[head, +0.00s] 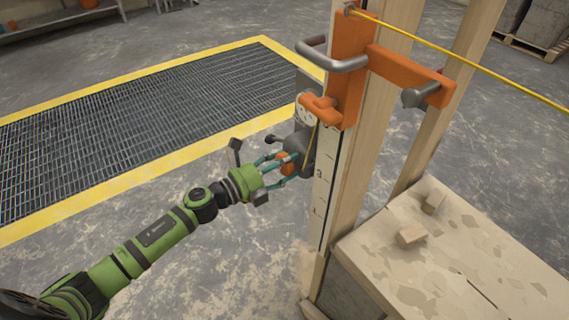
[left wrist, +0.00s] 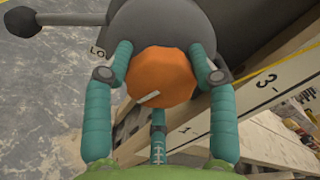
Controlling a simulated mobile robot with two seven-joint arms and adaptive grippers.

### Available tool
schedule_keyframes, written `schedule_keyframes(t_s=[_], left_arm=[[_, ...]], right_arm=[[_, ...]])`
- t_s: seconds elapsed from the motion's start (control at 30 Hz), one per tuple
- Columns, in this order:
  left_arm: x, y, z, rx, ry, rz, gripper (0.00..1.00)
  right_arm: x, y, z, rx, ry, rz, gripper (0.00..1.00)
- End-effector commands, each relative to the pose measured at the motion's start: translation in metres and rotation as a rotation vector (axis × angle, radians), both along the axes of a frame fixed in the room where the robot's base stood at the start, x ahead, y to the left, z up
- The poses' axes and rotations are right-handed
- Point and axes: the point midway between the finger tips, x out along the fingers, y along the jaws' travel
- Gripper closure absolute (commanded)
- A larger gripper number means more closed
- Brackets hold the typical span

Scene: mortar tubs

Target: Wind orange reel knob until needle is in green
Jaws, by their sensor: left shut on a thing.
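The orange reel knob (left wrist: 160,78) sits on the front of a dark grey reel housing (left wrist: 185,18) in the left wrist view. In the head view a small part of the knob (head: 284,156) shows between the fingers. My left gripper (head: 286,162) is shut on the knob, with its teal fingers around it; it also shows in the left wrist view (left wrist: 160,85). My right gripper is in neither view.
A wooden post with a marked scale (head: 325,185) stands right beside the reel. A black-knobbed lever (left wrist: 22,22) sticks out from the housing. A block (head: 370,260) with wood pieces stands at lower right. Floor grating (head: 150,120) lies left.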

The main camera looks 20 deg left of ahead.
Motion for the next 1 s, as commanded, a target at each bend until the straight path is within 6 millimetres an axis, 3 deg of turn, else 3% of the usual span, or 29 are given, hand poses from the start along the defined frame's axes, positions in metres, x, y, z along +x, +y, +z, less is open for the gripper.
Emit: schedule_keyframes(t_s=[0.23, 0.27, 0.3, 0.73, 1.0], left_arm=[[0.005, 0.006, 0.007, 0.0, -0.011, 0.016, 0.75], [0.005, 0.006, 0.007, 0.0, -0.011, 0.016, 0.3], [0.005, 0.005, 0.007, 0.0, -0.011, 0.016, 0.18], [-0.003, 0.006, 0.003, -0.002, -0.004, 0.007, 0.18], [-0.04, 0.035, 0.002, 0.0, -0.001, 0.008, 0.18]], right_arm=[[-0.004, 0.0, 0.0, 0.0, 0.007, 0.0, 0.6], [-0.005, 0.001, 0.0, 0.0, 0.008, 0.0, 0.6], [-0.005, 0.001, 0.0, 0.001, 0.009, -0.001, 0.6], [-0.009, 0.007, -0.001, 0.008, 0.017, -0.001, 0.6], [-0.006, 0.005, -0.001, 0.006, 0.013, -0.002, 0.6]])
